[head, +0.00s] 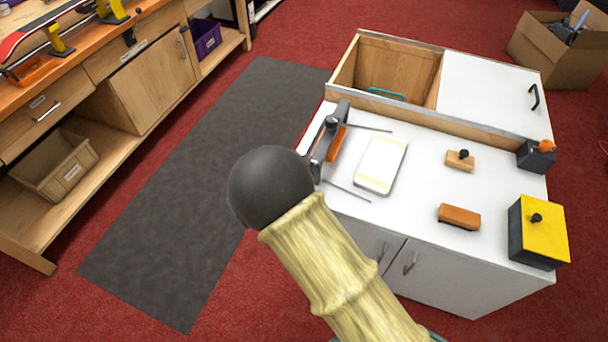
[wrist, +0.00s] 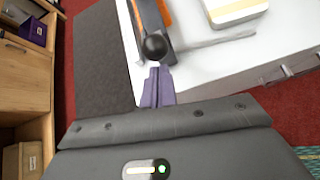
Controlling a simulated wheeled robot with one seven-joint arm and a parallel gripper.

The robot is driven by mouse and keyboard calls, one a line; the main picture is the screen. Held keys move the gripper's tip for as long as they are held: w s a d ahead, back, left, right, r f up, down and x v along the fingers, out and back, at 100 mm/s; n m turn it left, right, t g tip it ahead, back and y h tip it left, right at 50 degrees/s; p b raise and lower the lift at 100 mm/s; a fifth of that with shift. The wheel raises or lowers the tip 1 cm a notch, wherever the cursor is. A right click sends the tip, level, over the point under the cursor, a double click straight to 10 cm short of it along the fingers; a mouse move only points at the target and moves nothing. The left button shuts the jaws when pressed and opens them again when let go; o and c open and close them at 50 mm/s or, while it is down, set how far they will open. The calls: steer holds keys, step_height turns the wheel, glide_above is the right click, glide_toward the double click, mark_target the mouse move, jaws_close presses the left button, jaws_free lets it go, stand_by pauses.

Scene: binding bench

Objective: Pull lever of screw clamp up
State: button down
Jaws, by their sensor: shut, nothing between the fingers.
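The screw clamp (head: 326,140) is a dark bar with an orange part and thin rods, at the left edge of the white bench top. In the wrist view its dark body (wrist: 150,18) runs up at the top centre, with the orange part beside it. A round black knob (wrist: 154,46), apparently on the clamp's lever, is just beyond my fingertips. My gripper (wrist: 156,70) has purple fingers, shut and empty, pointing at the knob. I cannot tell whether they touch it. In the head view my arm hides the gripper.
The white bench top (head: 415,190) holds a pale pad (head: 381,164), a wooden block with a black knob (head: 460,160), a brown brush (head: 459,216) and a yellow-topped box (head: 542,229). An open wooden bin (head: 397,59) is behind. A dark mat (head: 190,190) lies clear to the left.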

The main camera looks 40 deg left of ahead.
steer(key=shift+w+r, duration=0.1)
steer(key=shift+r, duration=0.2)
steer(key=shift+w+r, duration=0.1)
stand_by(0.3)
steer(key=s+d+r+b, duration=0.1)
steer(key=s+r, duration=0.3)
steer(key=s, duration=0.6)
steer(key=shift+s+d+r+b, duration=0.15)
steer(key=shift+s+d+b, duration=0.05)
steer(key=shift+s+b, duration=0.25)
steer(key=shift+w+d, duration=0.1)
steer(key=shift+w, duration=0.05)
